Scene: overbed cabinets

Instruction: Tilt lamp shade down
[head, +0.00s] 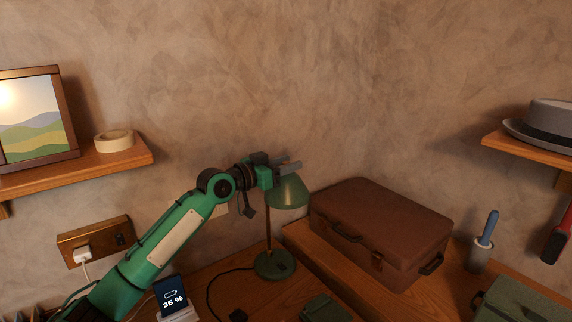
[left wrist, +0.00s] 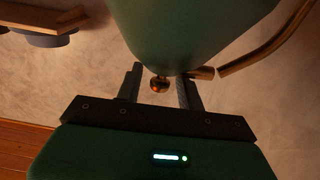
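The green desk lamp stands on the desk, with its shade (head: 288,193) on a thin stem above a round base (head: 274,264). My left gripper (head: 291,165) is at the top of the shade in the head view. In the left wrist view the shade (left wrist: 190,30) fills the top middle, with the brass-coloured lamp arm (left wrist: 265,48) at its right. The fingers of my left gripper (left wrist: 160,78) are apart, with a small copper-coloured knob (left wrist: 159,85) showing between them. I cannot tell whether they touch the shade. My right gripper is not in view.
A brown suitcase (head: 380,230) lies right of the lamp on a raised wooden surface. A phone (head: 171,293) stands on the desk at front left. Shelves hold a picture (head: 35,120), a tape roll (head: 114,140) and a grey hat (head: 545,122). A green box (head: 522,302) is at front right.

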